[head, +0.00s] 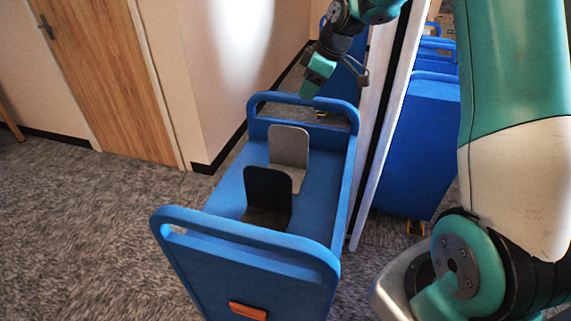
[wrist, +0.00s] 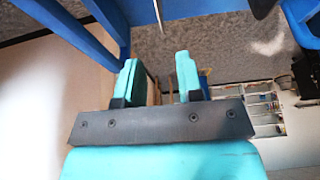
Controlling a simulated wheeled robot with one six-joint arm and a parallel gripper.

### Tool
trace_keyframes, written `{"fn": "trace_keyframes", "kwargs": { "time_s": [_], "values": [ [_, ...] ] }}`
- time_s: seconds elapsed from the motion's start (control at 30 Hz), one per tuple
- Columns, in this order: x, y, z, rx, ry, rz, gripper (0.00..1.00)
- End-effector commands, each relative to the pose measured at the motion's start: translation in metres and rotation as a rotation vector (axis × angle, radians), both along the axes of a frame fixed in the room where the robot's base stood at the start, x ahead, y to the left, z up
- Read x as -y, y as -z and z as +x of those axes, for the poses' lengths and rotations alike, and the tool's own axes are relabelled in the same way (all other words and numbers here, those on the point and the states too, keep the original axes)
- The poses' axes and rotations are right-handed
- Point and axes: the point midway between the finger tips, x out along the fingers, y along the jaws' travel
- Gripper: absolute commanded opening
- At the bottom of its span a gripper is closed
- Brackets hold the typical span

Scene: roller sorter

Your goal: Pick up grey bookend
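The grey bookend (head: 288,147) stands upright on the deck of a blue cart (head: 228,192), behind a black bookend (head: 268,190) in the head view. The black one hides part of its lower side. My gripper (head: 308,92) is above the far end of the cart, beyond the grey bookend and apart from it. In the wrist view my gripper (wrist: 158,75) has its two teal fingers apart with nothing between them. Neither bookend can be made out in the wrist view.
The cart has raised blue end handles (head: 245,240). A white panel edge (head: 378,120) stands close to its right side, with more blue carts (head: 425,140) beyond. A wooden door (head: 100,70) and open carpet (head: 90,220) lie to the left.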

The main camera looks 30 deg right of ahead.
Motion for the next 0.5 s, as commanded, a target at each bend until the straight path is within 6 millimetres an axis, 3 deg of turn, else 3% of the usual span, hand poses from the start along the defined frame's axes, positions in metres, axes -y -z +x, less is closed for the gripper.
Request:
{"fn": "trace_keyframes", "kwargs": {
  "time_s": [0.3,0.5],
  "values": [
    [-0.021,0.067,0.019,-0.006,0.0,0.002,0.34],
    [-0.027,0.091,0.026,-0.004,0.002,0.001,0.34]
  ]
}}
